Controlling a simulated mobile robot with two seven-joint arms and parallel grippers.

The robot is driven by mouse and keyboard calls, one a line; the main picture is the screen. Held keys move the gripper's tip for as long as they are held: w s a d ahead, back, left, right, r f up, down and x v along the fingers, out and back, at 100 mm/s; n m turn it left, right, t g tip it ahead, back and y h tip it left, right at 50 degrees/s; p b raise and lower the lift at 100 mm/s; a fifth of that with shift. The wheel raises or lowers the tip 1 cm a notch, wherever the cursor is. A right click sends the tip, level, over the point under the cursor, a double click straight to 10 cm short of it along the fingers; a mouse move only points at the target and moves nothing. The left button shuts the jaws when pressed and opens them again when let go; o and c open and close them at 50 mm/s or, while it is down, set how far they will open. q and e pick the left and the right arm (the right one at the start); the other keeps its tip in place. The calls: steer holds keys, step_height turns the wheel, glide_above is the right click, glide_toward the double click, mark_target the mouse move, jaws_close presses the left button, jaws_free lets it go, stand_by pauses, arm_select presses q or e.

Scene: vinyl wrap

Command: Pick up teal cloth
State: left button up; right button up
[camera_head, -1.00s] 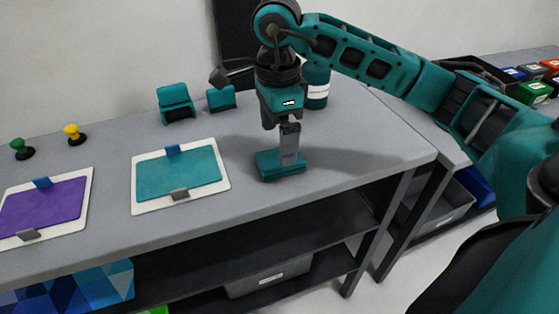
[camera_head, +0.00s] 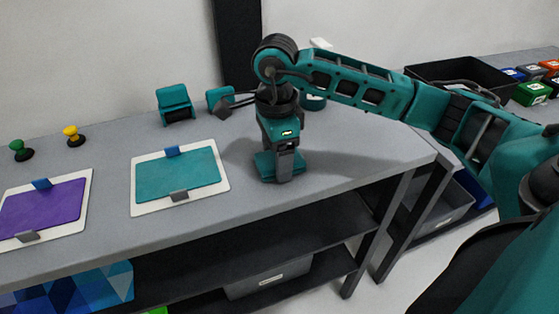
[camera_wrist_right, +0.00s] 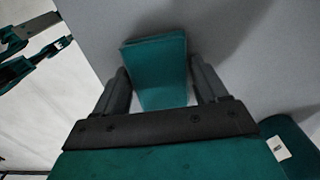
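The teal cloth (camera_head: 265,166) is a small folded-looking piece on the grey table, right of the board with the teal sheet. It also shows in the right wrist view (camera_wrist_right: 160,65), standing up between the fingers. My right gripper (camera_head: 285,172) points down over it in the head view and hides part of it. In the right wrist view my right gripper (camera_wrist_right: 163,85) is open, with one finger on each side of the cloth and a gap showing at the right finger.
White boards hold a teal sheet (camera_head: 178,172) and a purple sheet (camera_head: 45,208) under clips. Behind stand teal holders (camera_head: 175,104), a green knob (camera_head: 17,146) and a yellow knob (camera_head: 72,132). The table's right end is clear.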

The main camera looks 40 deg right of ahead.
steer(key=c, duration=0.6)
